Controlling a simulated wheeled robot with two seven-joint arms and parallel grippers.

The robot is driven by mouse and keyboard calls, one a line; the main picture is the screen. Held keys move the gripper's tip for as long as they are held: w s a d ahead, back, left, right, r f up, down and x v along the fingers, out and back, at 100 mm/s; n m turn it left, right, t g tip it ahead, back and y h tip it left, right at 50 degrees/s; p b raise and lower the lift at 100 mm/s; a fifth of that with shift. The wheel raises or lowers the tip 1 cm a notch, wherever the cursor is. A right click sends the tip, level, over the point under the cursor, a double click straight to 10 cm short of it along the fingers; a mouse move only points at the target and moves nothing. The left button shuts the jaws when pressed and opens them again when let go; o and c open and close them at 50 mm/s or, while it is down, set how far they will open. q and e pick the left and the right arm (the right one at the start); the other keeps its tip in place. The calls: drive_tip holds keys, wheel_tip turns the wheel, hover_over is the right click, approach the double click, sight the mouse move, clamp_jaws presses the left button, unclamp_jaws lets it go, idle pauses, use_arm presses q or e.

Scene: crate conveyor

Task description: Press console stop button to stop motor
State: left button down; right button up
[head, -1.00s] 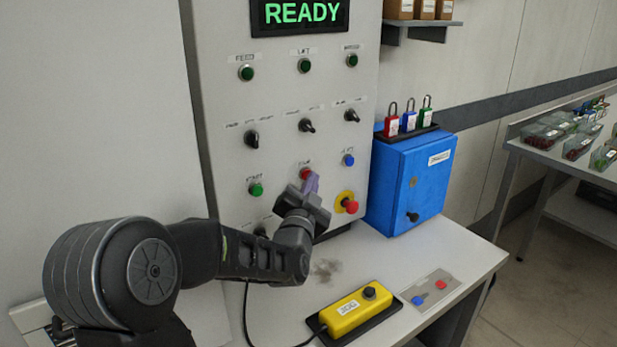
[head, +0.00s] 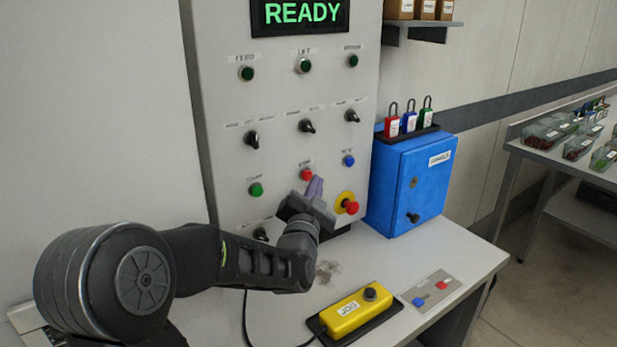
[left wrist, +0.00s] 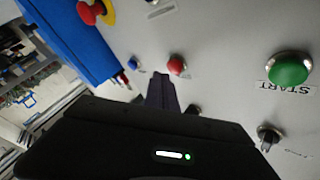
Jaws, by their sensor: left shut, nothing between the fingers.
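The red stop button (head: 306,175) is on the grey console panel (head: 225,110), between the green start button (head: 256,190) and a blue button (head: 348,160). My left gripper (head: 314,188) is shut and empty, its fingertips just below and right of the red button in the head view. In the left wrist view the shut fingers (left wrist: 162,92) point at the panel, with the red button (left wrist: 176,65) just beyond their tips. A gap seems to show between them; contact cannot be told. The display (head: 302,14) reads READY. My right gripper is out of view.
A red emergency mushroom button on a yellow ring (head: 348,203) sits close right of my left gripper. A blue box (head: 408,185) with padlocks on top stands to the right. A yellow pendant (head: 350,312) lies on the table (head: 270,315). Black selector knobs are above the button row.

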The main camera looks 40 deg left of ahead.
use_arm(q)
drive_tip(key=shift+d, duration=0.1)
drive_tip(key=d, duration=0.2)
drive_tip(key=s+d, duration=0.1)
drive_tip(key=d, duration=0.1)
drive_tip(key=shift+s+d, duration=0.2)
drive_tip(key=shift+d, duration=0.1)
drive_tip(key=shift+r, duration=0.1)
idle(0.7)
